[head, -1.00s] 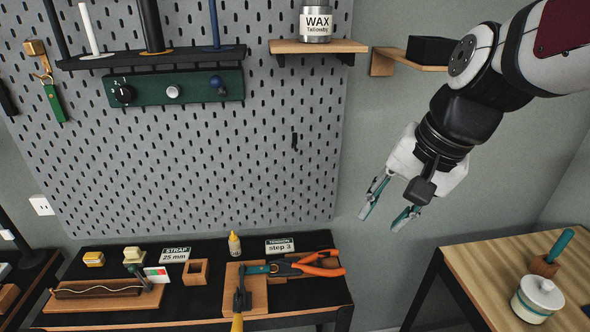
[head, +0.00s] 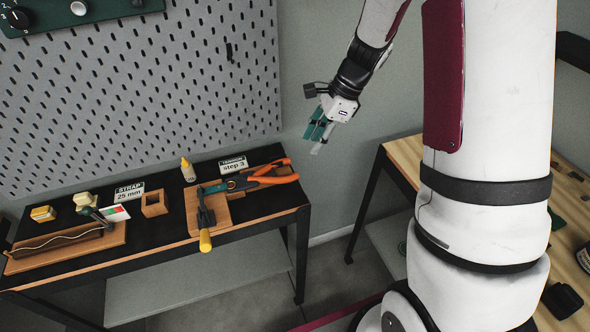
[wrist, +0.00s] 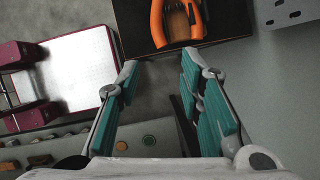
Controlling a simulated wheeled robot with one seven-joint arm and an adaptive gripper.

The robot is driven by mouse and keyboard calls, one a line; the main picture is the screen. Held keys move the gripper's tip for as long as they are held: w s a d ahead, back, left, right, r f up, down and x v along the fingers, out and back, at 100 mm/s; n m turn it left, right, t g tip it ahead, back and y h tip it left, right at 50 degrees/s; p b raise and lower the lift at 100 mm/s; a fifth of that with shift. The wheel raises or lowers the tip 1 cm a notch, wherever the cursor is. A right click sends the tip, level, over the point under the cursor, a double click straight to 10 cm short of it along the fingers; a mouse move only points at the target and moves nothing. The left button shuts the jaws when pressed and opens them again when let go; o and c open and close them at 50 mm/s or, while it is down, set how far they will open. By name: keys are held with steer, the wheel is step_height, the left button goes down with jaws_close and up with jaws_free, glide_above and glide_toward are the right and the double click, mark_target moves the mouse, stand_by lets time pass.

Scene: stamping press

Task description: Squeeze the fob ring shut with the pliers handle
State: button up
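The pliers, with orange handles (head: 275,180) and darker jaws, lie on the black bench at its right end. Their jaws point left over a wooden block (head: 220,216). The handles are spread apart and also show at the top of the wrist view (wrist: 160,36). My gripper (head: 318,136) is in the air to the right of the bench and above it, apart from the pliers. In the wrist view its teal-padded fingers (wrist: 160,78) stand apart with nothing between them, and the handles lie beyond the tips. I cannot make out the fob ring; it is too small or hidden.
A yellow-handled tool (head: 205,240) sticks out over the bench's front edge beside the block. A glue bottle (head: 188,170) and a "step 3" sign (head: 233,164) stand behind the pliers. A wooden table (head: 405,155) is at the right, with a floor gap between.

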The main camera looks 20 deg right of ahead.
mark_target(294, 175)
steer(key=p+x, duration=0.1)
steer(key=x, duration=1.1)
steer(key=shift+a+f, duration=0.1)
steer(key=shift+f, duration=0.1)
jaws_close()
